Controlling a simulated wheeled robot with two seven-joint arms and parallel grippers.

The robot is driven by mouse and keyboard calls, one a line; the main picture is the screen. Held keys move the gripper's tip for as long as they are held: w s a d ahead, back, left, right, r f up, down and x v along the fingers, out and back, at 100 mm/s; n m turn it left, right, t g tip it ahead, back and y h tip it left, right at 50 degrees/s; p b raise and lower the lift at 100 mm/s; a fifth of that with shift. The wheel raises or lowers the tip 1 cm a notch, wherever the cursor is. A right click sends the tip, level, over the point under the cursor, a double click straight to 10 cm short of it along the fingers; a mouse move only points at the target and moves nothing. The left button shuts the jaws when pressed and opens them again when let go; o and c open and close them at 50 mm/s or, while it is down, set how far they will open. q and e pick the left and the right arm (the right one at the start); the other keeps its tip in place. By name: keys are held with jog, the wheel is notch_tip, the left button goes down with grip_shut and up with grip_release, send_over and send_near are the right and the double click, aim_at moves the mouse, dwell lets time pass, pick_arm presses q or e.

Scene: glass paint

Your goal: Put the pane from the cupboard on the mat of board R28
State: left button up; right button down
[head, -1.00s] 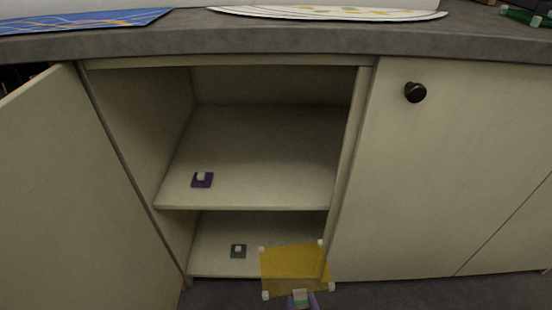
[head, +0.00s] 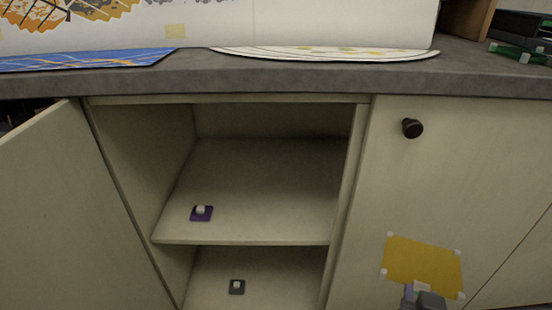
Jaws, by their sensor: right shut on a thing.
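An amber, see-through square pane (head: 420,264) with small white corner pieces is held up in front of the closed right cupboard door. My right gripper (head: 422,290) is shut on its lower edge, at the bottom of the view. The open cupboard (head: 265,165) is left of the pane, with its left door (head: 60,210) swung out. On the counter lie a blue patterned board (head: 85,60) and a white rounded board (head: 325,54). I cannot read R28 on either, nor make out which has the mat. My left gripper is not in view.
A black door knob (head: 412,128) sticks out. The counter's front edge (head: 270,80) runs above. Dark trays (head: 522,38) stand far right.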

jog(key=s+d+r+m+g+h, duration=0.2)
jog(key=d+r+m+g+h, duration=0.2)
jog(key=r+m, duration=0.15)
jog(key=a+f, duration=0.2)
jog(key=a, duration=1)
pick_arm(q)
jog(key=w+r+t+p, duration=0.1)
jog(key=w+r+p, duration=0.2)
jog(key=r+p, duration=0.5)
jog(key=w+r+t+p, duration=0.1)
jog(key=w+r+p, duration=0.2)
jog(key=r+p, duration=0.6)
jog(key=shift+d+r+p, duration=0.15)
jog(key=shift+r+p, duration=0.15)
jog(key=shift+p, duration=0.75)
pick_arm(e)
notch_tip(320, 180, up, 23)
jog(key=s+n+y, duration=0.1)
jog(key=n+y, duration=2)
jog(key=shift+s+f, duration=0.15)
jog(key=shift+s, duration=0.1)
